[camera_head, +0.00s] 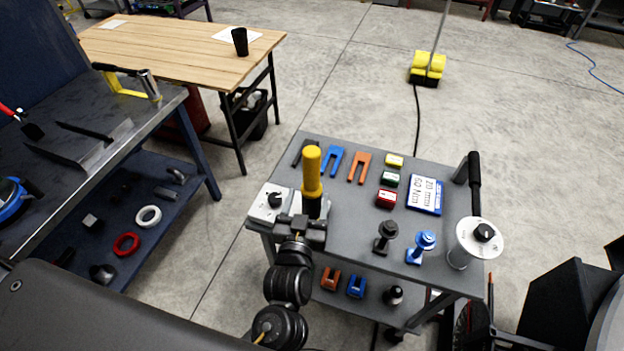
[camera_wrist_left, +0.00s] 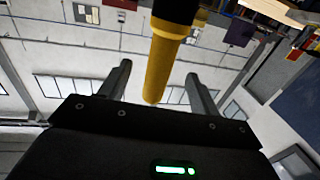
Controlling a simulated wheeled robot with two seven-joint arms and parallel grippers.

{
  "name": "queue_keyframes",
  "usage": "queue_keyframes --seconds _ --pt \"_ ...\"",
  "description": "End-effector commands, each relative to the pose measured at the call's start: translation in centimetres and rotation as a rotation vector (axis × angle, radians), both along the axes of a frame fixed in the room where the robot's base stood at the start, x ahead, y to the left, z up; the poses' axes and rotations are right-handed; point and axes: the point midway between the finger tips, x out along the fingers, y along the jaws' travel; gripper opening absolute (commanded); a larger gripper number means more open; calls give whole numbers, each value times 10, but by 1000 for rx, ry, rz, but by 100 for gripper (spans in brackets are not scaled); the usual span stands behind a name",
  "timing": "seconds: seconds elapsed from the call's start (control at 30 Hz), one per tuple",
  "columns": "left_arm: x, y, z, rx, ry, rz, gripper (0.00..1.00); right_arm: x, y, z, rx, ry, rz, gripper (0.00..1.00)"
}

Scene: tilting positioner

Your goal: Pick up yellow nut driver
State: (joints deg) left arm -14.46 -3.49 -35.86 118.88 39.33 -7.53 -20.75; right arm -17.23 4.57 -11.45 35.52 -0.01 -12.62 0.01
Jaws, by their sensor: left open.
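The yellow nut driver (camera_head: 312,172) stands upright at the left front part of the grey cart, with a yellow handle on top and a black part below. My left gripper (camera_head: 305,219) is open, low at the front of the driver, and partly covers its lower end. In the left wrist view the yellow handle (camera_wrist_left: 165,62) shows between the two spread fingers, with a gap on each side. Whether any finger touches it lower down cannot be told. My right gripper is not in view.
The cart top (camera_head: 341,217) also holds a white-topped block (camera_head: 270,202), blue (camera_head: 333,161) and orange (camera_head: 359,167) forks, small boxes, black (camera_head: 385,236) and blue (camera_head: 421,246) knobbed tools, and a silver canister (camera_head: 463,249). A workbench (camera_head: 60,165) stands at left. Open floor lies behind.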

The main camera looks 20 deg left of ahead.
Motion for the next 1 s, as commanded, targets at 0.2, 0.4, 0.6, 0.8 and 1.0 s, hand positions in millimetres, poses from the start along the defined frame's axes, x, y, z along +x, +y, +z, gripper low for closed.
queue_keyframes --seconds 0.2,0.4,0.6,0.8,1.0 --pt "34 3 3 3 -1 -1 63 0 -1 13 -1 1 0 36" --pt "43 4 1 0 2 -1 63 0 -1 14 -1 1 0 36" --pt "59 8 8 4 -1 -1 63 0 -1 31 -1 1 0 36" --pt "86 12 6 3 2 -2 63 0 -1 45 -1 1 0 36" --pt "94 12 3 0 2 -2 63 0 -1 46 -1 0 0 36"
